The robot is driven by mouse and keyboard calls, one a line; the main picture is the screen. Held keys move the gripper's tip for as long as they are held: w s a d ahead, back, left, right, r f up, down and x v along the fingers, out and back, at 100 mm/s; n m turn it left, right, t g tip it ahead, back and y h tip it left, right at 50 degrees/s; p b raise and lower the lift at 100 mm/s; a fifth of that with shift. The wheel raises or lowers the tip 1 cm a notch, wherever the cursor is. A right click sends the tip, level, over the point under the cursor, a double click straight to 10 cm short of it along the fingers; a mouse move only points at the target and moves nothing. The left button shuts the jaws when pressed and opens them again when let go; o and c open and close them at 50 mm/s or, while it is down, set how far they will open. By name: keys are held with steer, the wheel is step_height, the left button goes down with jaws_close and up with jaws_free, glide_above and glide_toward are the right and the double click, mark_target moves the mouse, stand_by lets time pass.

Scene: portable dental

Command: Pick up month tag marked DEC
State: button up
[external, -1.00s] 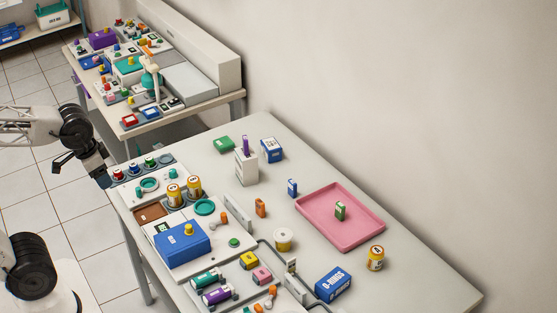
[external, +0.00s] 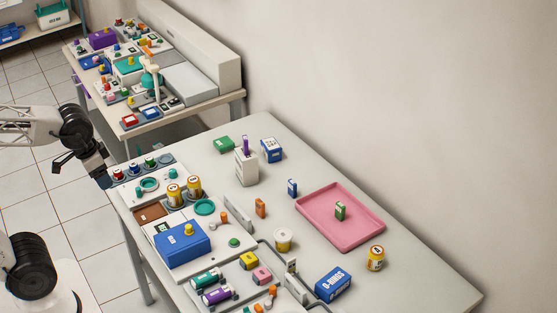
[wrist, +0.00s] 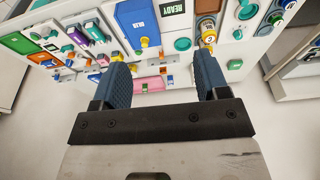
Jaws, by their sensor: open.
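Small upright tags stand on the table: a green one (external: 340,211) in the pink tray (external: 318,233), a blue one (external: 292,188) left of the tray, and an orange one (external: 260,208) nearer the panel. A purple one (external: 246,146) stands in a white holder (external: 246,171). Their lettering is too small to read, so I cannot tell which is marked DEC. My gripper (external: 64,162) is open and empty off the table's left edge, far from these tags. In the wrist view its two blue fingers (wrist: 162,66) are spread apart, with the table beyond them.
A panel with a blue box (external: 182,243), yellow jars (external: 184,190) and knobs fills the table's near-left side. A blue O-rings box (external: 333,285) and a yellow jar (external: 376,258) stand near the tray. A second cluttered table (external: 205,112) stands behind. The far-right table corner is clear.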

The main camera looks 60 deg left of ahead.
steer(key=m+t, duration=1.1)
steer(key=m, duration=2.5)
glide_above(292, 189)
steer(key=s+a, duration=0.1)
steer(key=s, duration=0.1)
step_height(292, 189, down, 20)
steer(key=shift+f, duration=0.15)
steer(key=shift+f, duration=2.85)
steer(key=shift+f, duration=0.1)
